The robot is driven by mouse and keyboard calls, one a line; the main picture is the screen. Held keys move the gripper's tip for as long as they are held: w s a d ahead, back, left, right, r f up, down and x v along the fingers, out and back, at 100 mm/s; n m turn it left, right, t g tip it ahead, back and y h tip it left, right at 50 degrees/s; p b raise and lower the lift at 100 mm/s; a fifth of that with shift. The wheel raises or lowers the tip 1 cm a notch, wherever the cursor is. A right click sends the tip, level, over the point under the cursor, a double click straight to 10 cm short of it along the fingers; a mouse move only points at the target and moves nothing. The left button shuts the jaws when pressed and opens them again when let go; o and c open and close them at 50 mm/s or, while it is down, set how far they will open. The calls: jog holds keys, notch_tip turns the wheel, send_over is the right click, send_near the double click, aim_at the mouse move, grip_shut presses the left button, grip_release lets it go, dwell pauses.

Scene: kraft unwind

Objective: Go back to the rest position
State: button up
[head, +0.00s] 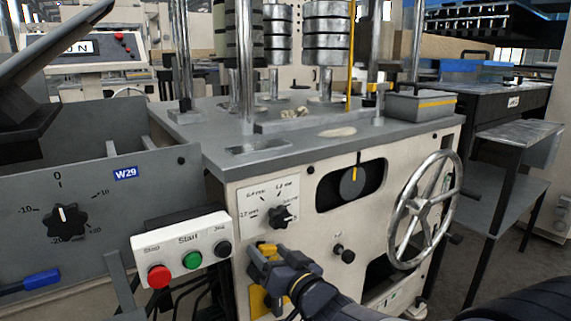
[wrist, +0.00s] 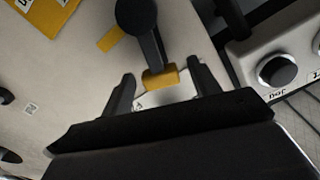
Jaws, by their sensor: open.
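My gripper (head: 268,262) is in front of the cream machine panel, low in the middle of the head view, below the selector knob. In the wrist view its two dark fingers (wrist: 160,82) stand apart. A dark lever with a yellow end (wrist: 160,78) lies between them, with gaps showing on both sides. A yellow part (head: 267,249) also shows at the fingertips in the head view. My gripper and forearm hide part of the lower panel.
Left of my gripper is a control box (head: 182,250) with red, green and black buttons; the black one (wrist: 277,70) shows close in the wrist view. A spoked handwheel (head: 425,210) stands out at right. A yellow plate (head: 261,300) is below. Open floor lies far right.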

jog(key=shift+d, duration=0.1)
dwell(0.3)
jog(key=p+v, duration=0.3)
jog(key=v, duration=0.8)
jog(key=b+x, duration=0.3)
jog(key=x, duration=0.7)
jog(key=shift+w+a+f, duration=0.1)
jog(key=shift+w+a, duration=0.15)
jog(key=shift+a, duration=0.1)
jog(key=shift+w, duration=0.2)
jog(key=shift+w+d+m+p, duration=0.15)
jog(key=shift+d+m+p, duration=0.2)
jog(key=shift+m, duration=0.45)
jog(key=shift+d, duration=0.1)
